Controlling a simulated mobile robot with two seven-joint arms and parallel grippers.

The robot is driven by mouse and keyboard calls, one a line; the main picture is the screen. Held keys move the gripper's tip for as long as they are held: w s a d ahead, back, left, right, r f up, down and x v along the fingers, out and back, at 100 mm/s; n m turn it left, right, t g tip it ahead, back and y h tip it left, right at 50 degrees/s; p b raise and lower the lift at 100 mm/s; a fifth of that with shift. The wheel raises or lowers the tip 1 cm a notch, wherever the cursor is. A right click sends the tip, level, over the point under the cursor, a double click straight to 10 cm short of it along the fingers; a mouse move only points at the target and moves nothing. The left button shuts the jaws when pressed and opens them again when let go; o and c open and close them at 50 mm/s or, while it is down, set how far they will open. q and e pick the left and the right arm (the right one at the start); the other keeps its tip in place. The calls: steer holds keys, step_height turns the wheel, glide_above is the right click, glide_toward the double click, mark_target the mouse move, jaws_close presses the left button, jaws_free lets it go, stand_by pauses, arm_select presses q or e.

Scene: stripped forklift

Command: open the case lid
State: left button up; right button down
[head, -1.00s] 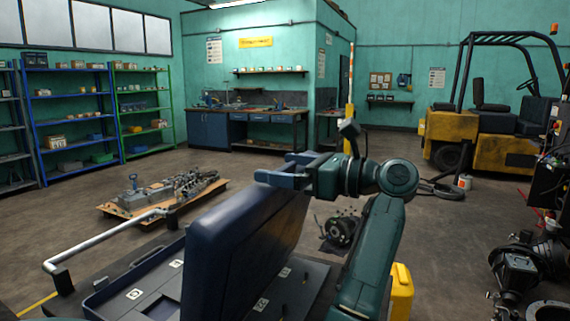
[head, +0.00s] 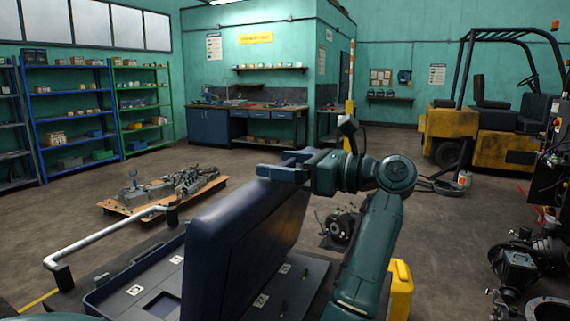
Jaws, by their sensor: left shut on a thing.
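The dark blue case lid (head: 225,245) stands raised at a steep tilt above the case, in the lower middle of the head view. The open case base (head: 105,297) shows to its left, with a grey inner panel (head: 295,290) with white label squares to its right. My left gripper (head: 284,172) is at the lid's upper far edge and is shut on it. The lid hides part of the fingers and much of the case. My right gripper is not in view.
A white rail (head: 105,236) stands beside the case on the left. A pallet with machine parts (head: 165,190) and a round motor part (head: 341,227) lie on the floor beyond. A yellow container (head: 400,290) is right of my arm. The stripped forklift (head: 465,135) stands back right.

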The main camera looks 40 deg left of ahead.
arm_select(q)
steer(key=s+a+h, duration=0.1)
steer(key=a, duration=0.2)
steer(key=s+a+r+h, duration=0.1)
steer(key=a, duration=0.3)
steer(key=s+a+t, duration=0.1)
steer(key=a, duration=0.2)
steer(key=shift+s+a+r+h, duration=0.2)
steer(key=shift+a+r+h, duration=0.1)
steer(key=shift+r+h, duration=0.1)
steer(key=shift+c, duration=0.3)
steer(key=o, duration=1.3)
steer(key=shift+d, duration=0.15)
steer(key=b+v, duration=0.2)
steer(key=v, duration=1.1)
steer(key=shift+w+f, duration=0.1)
